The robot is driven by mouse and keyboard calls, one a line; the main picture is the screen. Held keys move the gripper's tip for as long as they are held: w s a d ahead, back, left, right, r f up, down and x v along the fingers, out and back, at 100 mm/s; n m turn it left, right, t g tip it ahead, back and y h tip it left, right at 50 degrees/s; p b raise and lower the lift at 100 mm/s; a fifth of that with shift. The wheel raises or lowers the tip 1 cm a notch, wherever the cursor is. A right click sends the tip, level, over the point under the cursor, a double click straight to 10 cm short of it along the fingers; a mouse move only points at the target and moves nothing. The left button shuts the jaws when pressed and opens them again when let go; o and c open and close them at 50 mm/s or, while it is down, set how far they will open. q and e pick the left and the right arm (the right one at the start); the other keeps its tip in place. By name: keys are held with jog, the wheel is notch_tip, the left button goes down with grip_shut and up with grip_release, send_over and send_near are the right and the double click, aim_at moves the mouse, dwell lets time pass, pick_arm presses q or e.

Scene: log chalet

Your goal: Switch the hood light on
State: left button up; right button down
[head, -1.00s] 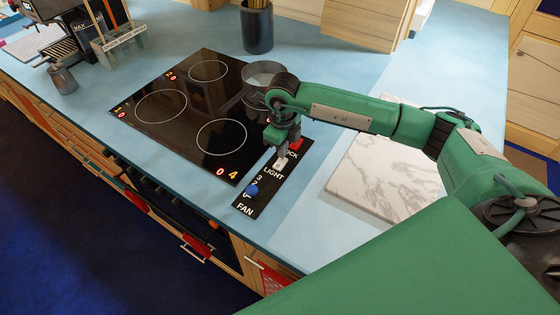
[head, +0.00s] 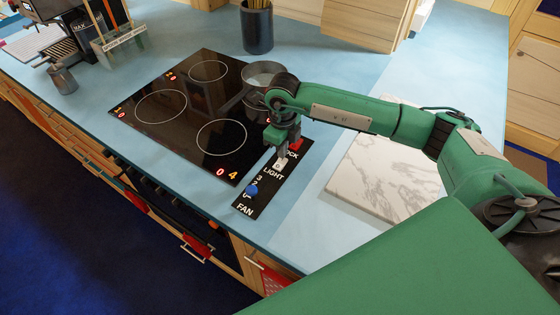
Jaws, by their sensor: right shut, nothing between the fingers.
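A black control panel (head: 246,201) lies on the blue counter beside the cooktop. It carries the words LOCK, LIGHT and FAN. A white light switch (head: 280,163) sits above the word LIGHT. A blue fan knob (head: 251,189) sits near the FAN end, and a red part (head: 297,144) sits by LOCK. My right gripper (head: 281,157) points down, shut and empty, with its tips right at the white switch. Whether they touch it I cannot tell. The gripper hides part of the panel around the switch. My left gripper is out of view.
The black cooktop (head: 160,135) lies left of the panel, with a grey pan (head: 262,77) on its far right part. A marble board (head: 375,178) lies to the right. A utensil pot (head: 257,28) and a coffee machine (head: 66,32) stand farther back.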

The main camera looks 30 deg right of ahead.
jog(key=shift+f+b, duration=0.85)
jog(key=shift+f, duration=0.15)
dwell(0.8)
jog(key=shift+r, duration=0.15)
jog(key=shift+r+p, duration=1.6)
jog(key=shift+r, duration=1.85)
